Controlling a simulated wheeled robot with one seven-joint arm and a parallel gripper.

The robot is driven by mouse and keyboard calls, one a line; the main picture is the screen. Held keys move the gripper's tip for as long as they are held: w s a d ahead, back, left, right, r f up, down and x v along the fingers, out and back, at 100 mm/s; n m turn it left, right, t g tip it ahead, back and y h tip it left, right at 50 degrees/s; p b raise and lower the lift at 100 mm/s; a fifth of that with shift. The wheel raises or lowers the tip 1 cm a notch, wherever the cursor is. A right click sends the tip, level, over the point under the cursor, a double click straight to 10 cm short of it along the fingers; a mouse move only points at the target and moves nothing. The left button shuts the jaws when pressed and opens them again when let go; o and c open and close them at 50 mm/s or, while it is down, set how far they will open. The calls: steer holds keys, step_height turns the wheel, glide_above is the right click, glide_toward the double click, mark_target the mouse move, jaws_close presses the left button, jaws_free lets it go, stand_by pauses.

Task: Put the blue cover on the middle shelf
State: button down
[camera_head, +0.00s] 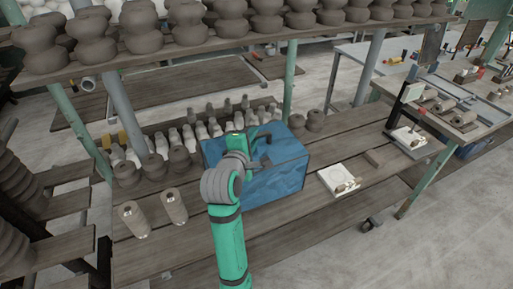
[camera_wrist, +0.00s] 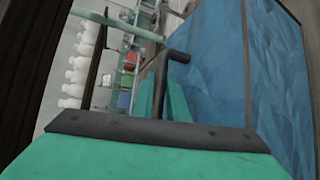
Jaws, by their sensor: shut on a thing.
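The blue cover (camera_head: 275,178) is a boxy blue thing with a crinkled surface and dark edges. In the head view it stands at the wooden plank shelf (camera_head: 330,215), behind my arm; whether it rests on the planks I cannot tell. My gripper (camera_head: 264,138) is at its upper left part, shut on it, though the contact is hard to make out. In the wrist view the cover (camera_wrist: 215,75) fills the right side, and a dark part of my gripper (camera_wrist: 178,57) lies against its left edge. My arm hides the cover's left front.
Two pale cylinders (camera_head: 174,206) stand left on the planks. A white tray (camera_head: 338,181) lies to the right, with free plank between it and the front edge. White bottles and dark pots (camera_head: 314,121) stand behind. The upper shelf (camera_head: 150,60) holds several dark pots; green posts (camera_head: 289,80) rise nearby.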

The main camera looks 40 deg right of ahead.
steer(key=shift+f, duration=1.9)
steer(key=c, duration=1.7)
jaws_free()
steer(key=shift+f, duration=0.15)
steer(key=shift+c, duration=0.2)
steer(key=shift+r, duration=0.2)
steer(key=v, duration=1.2)
steer(key=shift+f, duration=0.1)
